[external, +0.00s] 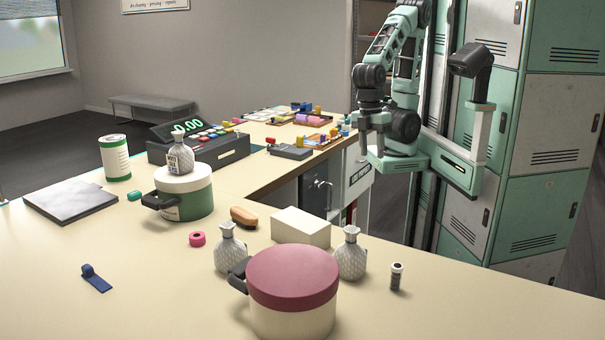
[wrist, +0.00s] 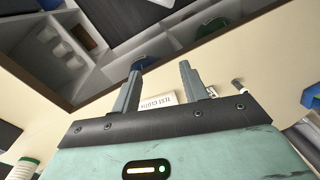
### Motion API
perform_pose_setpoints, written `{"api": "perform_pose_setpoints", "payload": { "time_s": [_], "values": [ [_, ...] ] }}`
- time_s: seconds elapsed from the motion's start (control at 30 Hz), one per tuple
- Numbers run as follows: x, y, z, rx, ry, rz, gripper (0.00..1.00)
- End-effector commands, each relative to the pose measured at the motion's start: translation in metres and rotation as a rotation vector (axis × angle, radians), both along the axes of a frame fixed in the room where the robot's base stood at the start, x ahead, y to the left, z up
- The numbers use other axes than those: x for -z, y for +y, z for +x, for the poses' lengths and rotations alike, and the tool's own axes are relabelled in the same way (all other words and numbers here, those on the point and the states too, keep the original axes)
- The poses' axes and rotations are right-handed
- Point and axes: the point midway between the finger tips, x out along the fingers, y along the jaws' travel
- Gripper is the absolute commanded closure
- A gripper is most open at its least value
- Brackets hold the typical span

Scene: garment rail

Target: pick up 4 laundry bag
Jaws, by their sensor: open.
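Three pale, patterned, tied-top bags, which look like the laundry bags, show in the external view. One bag (external: 180,158) stands on the lid of a green and white pot (external: 188,204). Another bag (external: 229,252) stands on the counter behind and left of a maroon-lidded pot (external: 293,278). The third bag (external: 351,256) stands right of that pot. My gripper (external: 374,158) hangs past the counter's inner edge, apart from all three bags. In the wrist view its two fingers (wrist: 162,78) are spread with nothing held between them. I see no bag clearly in the wrist view.
A white box (external: 300,228), a brown brush (external: 244,216), pink tape (external: 197,239) and a small dark bottle (external: 396,277) lie near the bags. A cash register (external: 200,146) stands behind. The counter's front left is mostly clear. Lockers (external: 547,150) rise at right.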

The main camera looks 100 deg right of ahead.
Motion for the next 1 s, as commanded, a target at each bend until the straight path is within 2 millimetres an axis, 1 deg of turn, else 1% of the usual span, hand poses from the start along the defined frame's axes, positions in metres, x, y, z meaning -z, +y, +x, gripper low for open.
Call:
{"api": "perform_pose_setpoints", "payload": {
  "time_s": [0.17, 0.27, 0.37, 0.47, 0.5, 0.57, 0.6, 0.67, 0.7, 0.73, 0.8, 0.9, 1.0],
  "values": [
    [0.002, 0.028, 0.022, 0.133, 0.075, 0.056, 0.56],
    [0.003, 0.048, 0.038, 0.23, 0.132, 0.097, 0.56],
    [0.004, 0.071, 0.059, 0.349, 0.211, 0.148, 0.56],
    [0.006, 0.1, 0.091, 0.504, 0.322, 0.215, 0.56],
    [0.007, 0.112, 0.107, 0.578, 0.381, 0.248, 0.56],
    [0.007, 0.13, 0.135, 0.696, 0.479, 0.3, 0.56],
    [0.007, 0.14, 0.154, 0.772, 0.549, 0.335, 0.56],
    [0.006, 0.153, 0.184, 0.885, 0.657, 0.387, 0.56],
    [0.006, 0.159, 0.205, 0.956, 0.734, 0.421, 0.56],
    [0.005, 0.163, 0.221, 1.008, 0.793, 0.446, 0.56],
    [0.004, 0.167, 0.26, 1.123, 0.932, 0.505, 0.56],
    [0.001, 0.164, 0.309, 1.25, 1.113, 0.577, 0.56],
    [0.0, 0.154, 0.349, 1.339, 1.266, 0.635, 0.56]
  ]
}}
